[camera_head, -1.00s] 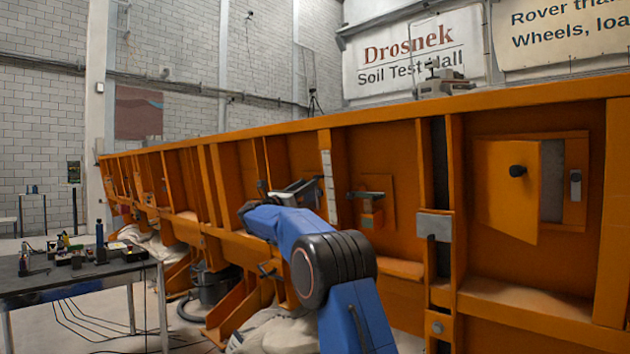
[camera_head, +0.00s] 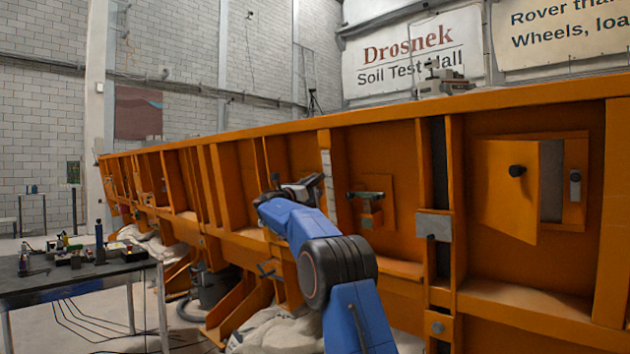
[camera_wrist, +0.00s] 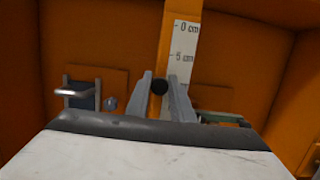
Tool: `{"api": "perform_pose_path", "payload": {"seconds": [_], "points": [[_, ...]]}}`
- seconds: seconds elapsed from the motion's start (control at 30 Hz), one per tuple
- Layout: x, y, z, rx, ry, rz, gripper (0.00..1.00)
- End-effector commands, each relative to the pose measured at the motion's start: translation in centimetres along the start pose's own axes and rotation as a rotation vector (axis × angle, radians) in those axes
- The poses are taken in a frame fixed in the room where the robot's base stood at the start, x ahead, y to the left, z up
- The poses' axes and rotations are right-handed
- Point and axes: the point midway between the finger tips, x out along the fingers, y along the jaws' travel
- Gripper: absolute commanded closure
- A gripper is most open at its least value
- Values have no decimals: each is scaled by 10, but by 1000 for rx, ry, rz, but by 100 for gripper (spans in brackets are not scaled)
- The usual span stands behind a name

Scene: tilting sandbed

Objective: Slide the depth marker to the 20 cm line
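The white depth scale (camera_wrist: 186,45) runs down an orange upright in the wrist view, with 0 cm at the top and 5 cm below it. Lower lines are hidden by my gripper. In the head view, my gripper (camera_head: 318,182) is at the scale (camera_head: 327,172); the knob cannot be made out.
A handle on a grey plate (camera_wrist: 80,94) is left of my fingers. Right of the scale, a T-shaped handle (camera_head: 366,195) sticks out from the orange wall. Farther right is an open hatch door (camera_head: 507,190). A cluttered table (camera_head: 90,275) stands at left.

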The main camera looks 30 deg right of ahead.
Motion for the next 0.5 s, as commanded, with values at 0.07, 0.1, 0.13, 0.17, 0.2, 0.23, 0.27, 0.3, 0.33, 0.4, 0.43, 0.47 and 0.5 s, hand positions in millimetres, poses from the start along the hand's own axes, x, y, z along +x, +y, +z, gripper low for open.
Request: {"api": "perform_pose_path", "payload": {"seconds": [0.07,0.1,0.13,0.17,0.2,0.23,0.27,0.3,0.33,0.4,0.43,0.47,0.5], "points": [[0,1,0,0,0,1,100],[0,1,0,0,0,2,100],[-1,1,-1,0,0,2,100],[-1,1,-4,-1,1,2,100],[-2,1,-8,-1,1,2,100],[-3,1,-13,-2,1,2,100],[-4,1,-19,-4,1,2,100],[-6,1,-29,-4,1,2,100],[-8,1,-36,-5,1,2,100],[-12,2,-54,-5,2,3,100],[-14,2,-61,-4,2,3,100],[-15,2,-67,-4,2,3,100],[-17,2,-74,-3,1,3,100]]}}
